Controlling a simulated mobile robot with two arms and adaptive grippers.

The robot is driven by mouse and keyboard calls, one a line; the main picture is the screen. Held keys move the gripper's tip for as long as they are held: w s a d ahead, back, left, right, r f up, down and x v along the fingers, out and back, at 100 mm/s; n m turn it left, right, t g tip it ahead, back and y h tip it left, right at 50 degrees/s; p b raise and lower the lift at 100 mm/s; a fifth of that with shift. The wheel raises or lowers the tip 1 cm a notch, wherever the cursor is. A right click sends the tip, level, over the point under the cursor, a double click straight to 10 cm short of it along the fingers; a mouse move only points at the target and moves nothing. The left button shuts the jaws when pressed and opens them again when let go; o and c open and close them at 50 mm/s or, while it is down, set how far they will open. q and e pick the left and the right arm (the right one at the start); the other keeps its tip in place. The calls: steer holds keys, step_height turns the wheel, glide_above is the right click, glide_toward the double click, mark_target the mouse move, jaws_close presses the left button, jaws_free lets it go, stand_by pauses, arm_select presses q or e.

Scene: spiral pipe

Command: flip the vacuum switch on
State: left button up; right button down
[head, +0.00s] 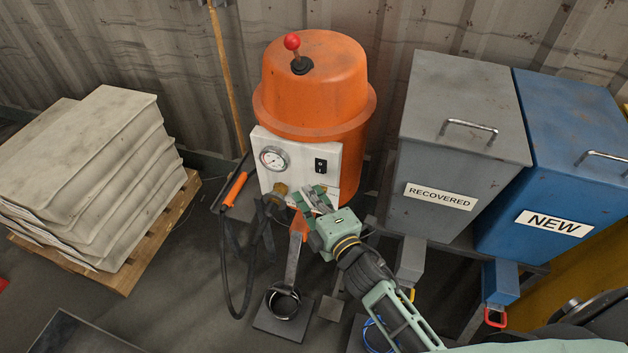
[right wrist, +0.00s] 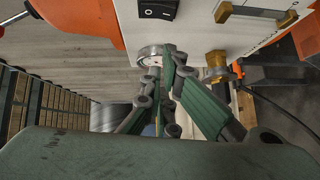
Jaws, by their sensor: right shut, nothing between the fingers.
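The vacuum is an orange drum (head: 315,85) with a white front panel (head: 300,178). A black rocker switch (head: 321,165) sits on the panel, right of a round gauge (head: 273,158). The switch also shows at the top edge of the right wrist view (right wrist: 158,9), partly cut off. I cannot tell its position. My right gripper (head: 308,197) is shut and empty, in front of the lower panel, below the switch. In the right wrist view its closed fingers (right wrist: 166,75) partly cover a round metal fitting (right wrist: 152,54). I cannot tell whether they touch it. My left gripper is not in view.
A brass fitting (head: 281,189) and a black hose (head: 226,262) are left of my right gripper. Grey (head: 460,150) and blue (head: 560,155) bins stand to the right. Stacked sacks (head: 90,165) lie on a pallet at the left. A red-knobbed lever (head: 292,42) tops the drum.

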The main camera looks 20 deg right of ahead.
mark_target(320, 167)
steer(key=w, duration=0.1)
steer(key=w+d, duration=0.2)
steer(key=w, duration=0.1)
steer(key=shift+d+f, duration=0.1)
steer(key=shift+f, duration=0.15)
steer(key=shift+s, duration=0.1)
steer(key=shift+w+d+f+n+t+b, duration=0.2)
steer(key=shift+w+n+t+b, duration=0.1)
steer(key=shift+b, duration=0.75)
steer(key=shift+f, duration=0.1)
